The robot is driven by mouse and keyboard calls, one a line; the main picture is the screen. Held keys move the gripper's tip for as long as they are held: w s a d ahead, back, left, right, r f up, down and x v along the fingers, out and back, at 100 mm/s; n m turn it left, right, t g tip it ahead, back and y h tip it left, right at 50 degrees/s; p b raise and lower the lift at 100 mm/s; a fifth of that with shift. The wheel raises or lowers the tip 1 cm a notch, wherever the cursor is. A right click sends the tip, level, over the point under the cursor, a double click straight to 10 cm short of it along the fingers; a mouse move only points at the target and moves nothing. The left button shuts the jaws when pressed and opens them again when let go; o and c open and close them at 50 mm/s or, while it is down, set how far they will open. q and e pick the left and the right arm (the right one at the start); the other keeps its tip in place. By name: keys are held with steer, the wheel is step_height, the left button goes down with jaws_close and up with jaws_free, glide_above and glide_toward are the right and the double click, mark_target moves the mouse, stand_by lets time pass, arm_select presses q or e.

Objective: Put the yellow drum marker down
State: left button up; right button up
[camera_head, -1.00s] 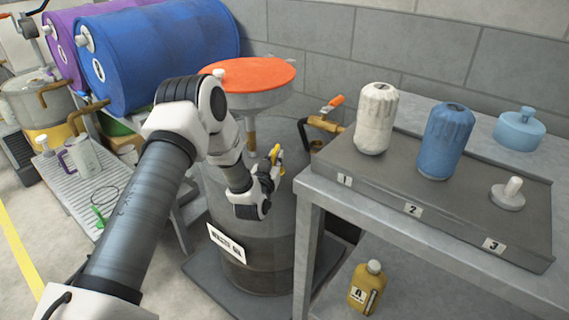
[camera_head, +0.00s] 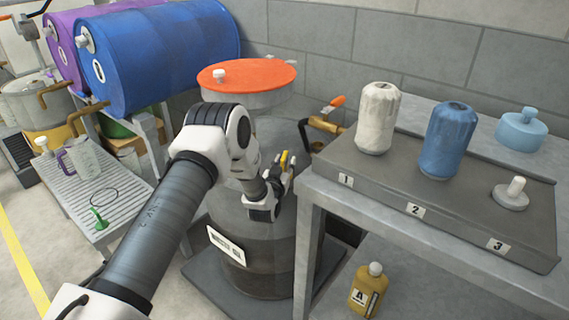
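The yellow drum marker (camera_head: 284,160) is a small yellow piece between the fingertips of my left gripper (camera_head: 282,168). The gripper looks shut on it, above the top of the dark grey drum (camera_head: 235,209). My own arm and gripper hide part of the drum top and most of the marker's lower end. I cannot tell whether the marker touches the drum. My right gripper is not in view.
An orange-lidded funnel (camera_head: 247,75) stands behind my arm. A brass tap (camera_head: 325,124) with an orange handle is right of the gripper. A metal bench with a numbered tray (camera_head: 455,212) fills the right. A yellow bottle (camera_head: 367,290) stands below.

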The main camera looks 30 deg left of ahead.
arm_select(q)
steer(key=shift+s+r, duration=0.2)
steer(key=shift+r, duration=0.05)
steer(key=v, duration=1.2)
steer(key=s+d+f+m+g+h, duration=0.1)
steer(key=s+d+f+g+h, duration=0.2)
steer(key=s+d+f+g, duration=0.55)
steer(key=s+d+f+m+g+h, duration=0.2)
steer(key=s+d+f+g, duration=0.25)
steer(key=s+f, duration=0.8)
steer(key=s+d+g, duration=0.3)
steer(key=s+g, duration=0.1)
steer(key=s, duration=1)
step_height(320, 180, up, 12)
steer(key=p, duration=1.3)
steer(key=shift+r+h, duration=0.25)
steer(key=shift+h, duration=0.05)
